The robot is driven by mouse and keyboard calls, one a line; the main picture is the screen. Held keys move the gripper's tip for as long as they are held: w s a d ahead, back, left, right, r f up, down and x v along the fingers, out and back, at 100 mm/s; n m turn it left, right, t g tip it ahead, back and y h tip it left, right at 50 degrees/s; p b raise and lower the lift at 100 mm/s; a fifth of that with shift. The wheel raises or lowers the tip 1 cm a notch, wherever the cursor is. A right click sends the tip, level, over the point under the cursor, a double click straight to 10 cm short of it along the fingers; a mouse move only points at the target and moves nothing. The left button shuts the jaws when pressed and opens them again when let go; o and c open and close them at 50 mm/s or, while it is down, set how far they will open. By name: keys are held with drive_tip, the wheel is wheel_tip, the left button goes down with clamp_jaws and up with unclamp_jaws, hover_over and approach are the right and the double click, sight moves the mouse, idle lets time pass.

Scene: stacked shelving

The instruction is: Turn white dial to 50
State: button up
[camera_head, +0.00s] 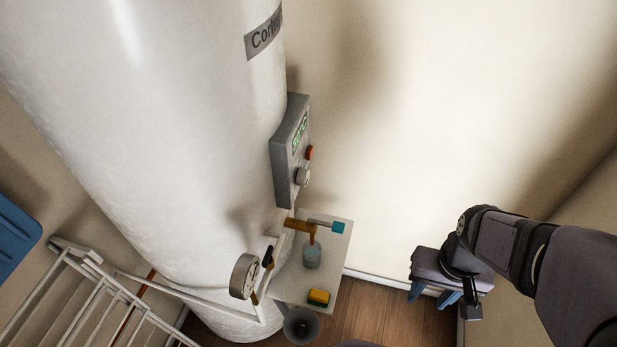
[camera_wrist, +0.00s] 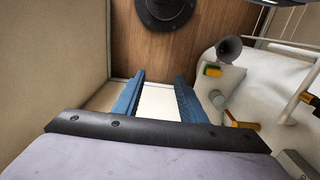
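The white dial (camera_head: 303,176) sticks out from the lower face of a grey control box (camera_head: 283,150), fixed to the side of a large white tank. I cannot read any mark on the dial. Above it are a red knob (camera_head: 310,152) and a green display, whose digits are too small and slanted to read surely. My gripper (camera_head: 431,296) is to the right of and lower than the dial in the head view, well apart from it. In the wrist view my gripper (camera_wrist: 160,75) has its two blue fingers spread with nothing between them. The dial does not show there.
A small white shelf (camera_head: 341,255) below the box holds a bottle (camera_head: 312,255) and a yellow-green sponge (camera_head: 318,297). Open space lies between my gripper and the box.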

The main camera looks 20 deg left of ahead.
sight(308, 179)
drive_tip(key=shift+o, duration=0.8)
drive_tip(key=shift+a+f, duration=0.1)
drive_tip(key=w+a+m+g+y+b, duration=0.3)
drive_tip(key=a+y, duration=0.5)
drive_tip(key=a, duration=0.6)
drive_tip(key=w+a+r+m+t+y, duration=0.25)
drive_tip(key=w+a+y, duration=0.2)
drive_tip(key=w, duration=0.35)
drive_tip(key=w+a+r+m+t+y, duration=0.1)
drive_tip(key=w+a+r+m+y, duration=0.2)
drive_tip(key=w+y, duration=0.4)
drive_tip(key=shift+m+g+h, duration=0.25)
drive_tip(key=shift+h, duration=0.5)
drive_tip(key=a, duration=0.2)
drive_tip(key=a+p, duration=0.1)
drive_tip(key=w+a+f+p, duration=0.1)
drive_tip(key=a, duration=0.1)
drive_tip(key=shift+a, duration=0.35)
drive_tip(key=shift+a+f+p, duration=0.2)
drive_tip(key=shift+a+p, duration=0.2)
drive_tip(key=shift+a, duration=0.35)
